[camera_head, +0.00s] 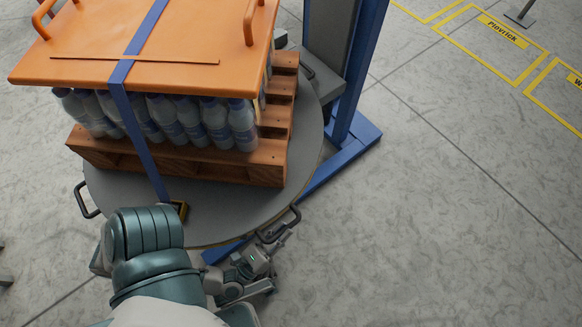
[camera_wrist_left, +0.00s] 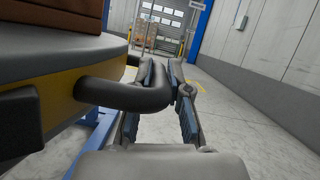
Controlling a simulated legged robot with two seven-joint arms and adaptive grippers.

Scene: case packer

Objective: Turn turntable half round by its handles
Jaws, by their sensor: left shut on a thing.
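The round grey turntable (camera_head: 225,215) carries a wooden pallet (camera_head: 190,165) of bottles under an orange lid. Black handles stick out from its rim: one at the left (camera_head: 84,203) and one at the front right (camera_head: 279,226). My left gripper (camera_head: 274,246) is at the front right handle. In the left wrist view the handle (camera_wrist_left: 125,93) reaches in from the left and its outer bar lies between the fingers of the gripper (camera_wrist_left: 168,88), which are shut on it. My right gripper is in neither view.
A blue strap (camera_head: 137,125) runs over the load down to the turntable. A blue post (camera_head: 362,75) with a blue foot stands behind at the right. The floor to the right is clear, with yellow marked bays (camera_head: 495,45) farther off.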

